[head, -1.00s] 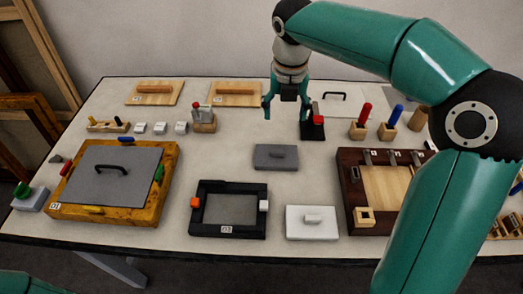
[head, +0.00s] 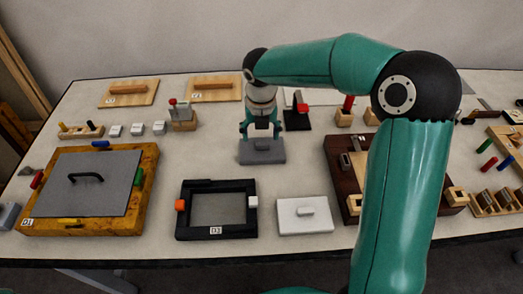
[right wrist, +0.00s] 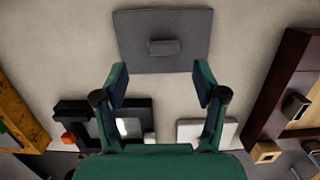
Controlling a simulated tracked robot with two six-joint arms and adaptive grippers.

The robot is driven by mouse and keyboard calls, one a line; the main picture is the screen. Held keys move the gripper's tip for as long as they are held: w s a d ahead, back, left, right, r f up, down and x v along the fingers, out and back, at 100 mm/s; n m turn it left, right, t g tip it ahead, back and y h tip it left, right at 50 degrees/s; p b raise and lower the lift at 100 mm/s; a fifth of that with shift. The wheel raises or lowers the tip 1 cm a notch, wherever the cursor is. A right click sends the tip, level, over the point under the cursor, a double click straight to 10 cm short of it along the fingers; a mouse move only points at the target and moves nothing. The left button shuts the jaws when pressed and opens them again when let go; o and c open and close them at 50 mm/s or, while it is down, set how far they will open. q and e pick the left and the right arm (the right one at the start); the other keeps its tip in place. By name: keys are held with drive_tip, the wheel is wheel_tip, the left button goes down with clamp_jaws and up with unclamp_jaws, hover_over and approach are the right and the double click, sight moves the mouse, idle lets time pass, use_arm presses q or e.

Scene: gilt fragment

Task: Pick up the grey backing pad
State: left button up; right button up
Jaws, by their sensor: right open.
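The grey backing pad (head: 262,156) is a flat dark grey slab with a small raised block handle, lying on the table behind the black frame. It also shows in the right wrist view (right wrist: 135,40), at the top middle, with its handle between the lines of my fingers. My right gripper (head: 261,133) is open and empty, above the pad's far edge in the head view. In the right wrist view its two fingertips (right wrist: 160,75) are spread near the pad's edge, apart from the handle. My left gripper is not in view.
A black frame (head: 181,219) and a white pad (head: 291,220) lie in front of the grey pad. A dark wooden frame (head: 339,172) lies to its right. A yellow frame with a grey panel (head: 150,165) is at left. A black stand (head: 297,119) is behind.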

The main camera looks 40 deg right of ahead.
sight(262, 144)
drive_tip(key=shift+w+d+f+p, duration=0.1)
drive_tip(key=shift+w+d+f, duration=0.05)
drive_tip(key=shift+f, duration=0.75)
drive_tip(key=shift+w+d+f+p, duration=0.1)
drive_tip(key=shift+d+f, duration=0.1)
drive_tip(key=shift+f, duration=0.7)
drive_tip(key=shift+w+d+f+p, duration=0.1)
drive_tip(key=shift+w+d+f, duration=0.05)
drive_tip(key=shift+f, duration=0.75)
drive_tip(key=shift+c, duration=0.2)
drive_tip(key=c, duration=1.1)
drive_tip(key=shift+r, duration=0.1)
